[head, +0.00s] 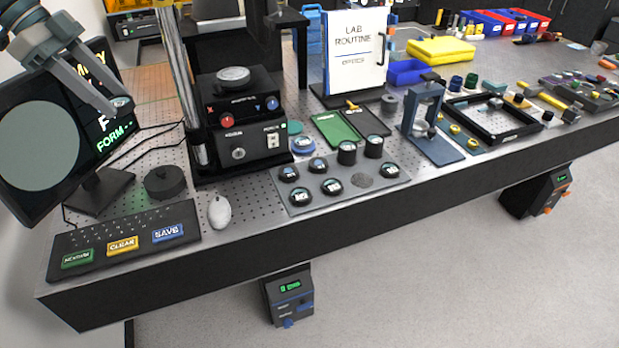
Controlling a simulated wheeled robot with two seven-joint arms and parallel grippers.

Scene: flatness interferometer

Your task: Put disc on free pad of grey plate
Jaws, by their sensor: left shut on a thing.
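My left gripper (118,104) is at the upper left, in front of the monitor and well to the left of the grey plate. It is shut on a small disc (123,101), mostly hidden by the fingertips. The grey plate (396,178) lies on the bench near its front edge, in the middle of the view. Several dark round pieces with pale blue tops stand on it, two of them taller at the back. One flat, speckled grey pad (362,181) on its right half is bare. My right gripper is not in view.
The black instrument (237,140) with a column stands between my gripper and the plate. A keyboard panel (125,243), mouse (220,212) and black puck (165,182) lie left of the plate. A blue stand (436,143) and green tray (335,127) are close to the plate.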

